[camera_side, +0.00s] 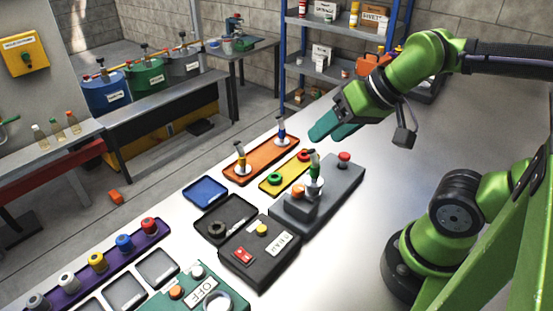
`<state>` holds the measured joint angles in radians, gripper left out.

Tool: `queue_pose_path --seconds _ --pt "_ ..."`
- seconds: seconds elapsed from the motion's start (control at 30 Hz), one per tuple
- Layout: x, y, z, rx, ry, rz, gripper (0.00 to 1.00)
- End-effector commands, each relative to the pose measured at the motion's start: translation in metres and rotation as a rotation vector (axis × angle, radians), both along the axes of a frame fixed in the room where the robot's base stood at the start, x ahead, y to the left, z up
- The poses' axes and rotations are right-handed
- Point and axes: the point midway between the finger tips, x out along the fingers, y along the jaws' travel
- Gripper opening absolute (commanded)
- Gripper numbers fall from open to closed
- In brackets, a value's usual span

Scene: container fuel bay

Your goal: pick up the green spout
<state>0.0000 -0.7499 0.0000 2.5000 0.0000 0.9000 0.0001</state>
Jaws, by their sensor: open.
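The green spout (314,163) stands upright in a pale collar on top of a dark grey stand (325,203). It has a green body, and its top looks dark. My gripper (332,131) is above and behind the spout, slightly to its right in the picture. The orange tray (262,157) behind holds a yellow spout (240,158) and a blue spout (281,132).
A yellow tray (287,181) with a green ring and a red ring lies just left of the stand. A red knob (344,157) stands on the stand's far end. A black switch box (261,250) is in front. The table right of the stand is clear.

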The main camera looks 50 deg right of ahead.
Motion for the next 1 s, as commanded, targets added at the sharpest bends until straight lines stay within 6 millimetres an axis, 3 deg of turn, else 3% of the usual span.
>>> queue_pose_path --seconds 0.17,0.3,0.6,0.8,1.0 --pt "0.004 -0.003 -0.007 -0.001 0.035 -0.01 0.54" --pt "0.026 -0.014 -0.01 -0.05 0.137 0.007 0.54" --pt "0.069 -0.059 -0.008 -0.302 0.485 0.38 0.54" --pt "0.066 -0.066 0.007 -0.363 0.549 0.558 0.54" --pt "0.063 -0.065 -0.014 -0.363 0.559 0.6 0.54"
